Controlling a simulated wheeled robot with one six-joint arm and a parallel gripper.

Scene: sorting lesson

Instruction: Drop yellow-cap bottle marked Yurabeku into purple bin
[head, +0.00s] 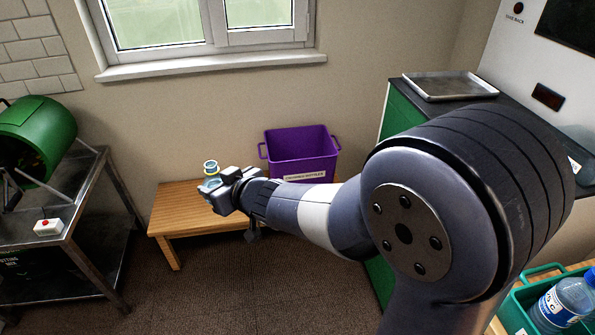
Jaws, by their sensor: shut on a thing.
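My gripper (222,192) is shut on a small clear bluish bottle (211,180) with a yellow ring or cap (211,166) at its top. The bottle looks roughly upright, and the jaws hide part of it. No name on it can be read from here. The purple bin (300,146) stands on the right part of a low wooden bench (190,222), with a white label on its front. My gripper and the bottle are left of the bin, above the bench's left part. My forearm covers part of the bench's right side.
A green drum (40,128) and a white box with a red button (48,227) are on a metal table at left. A metal tray (448,86) lies on a dark-topped counter behind my arm. A teal crate (515,318) holding a clear bottle (562,306) is at lower right.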

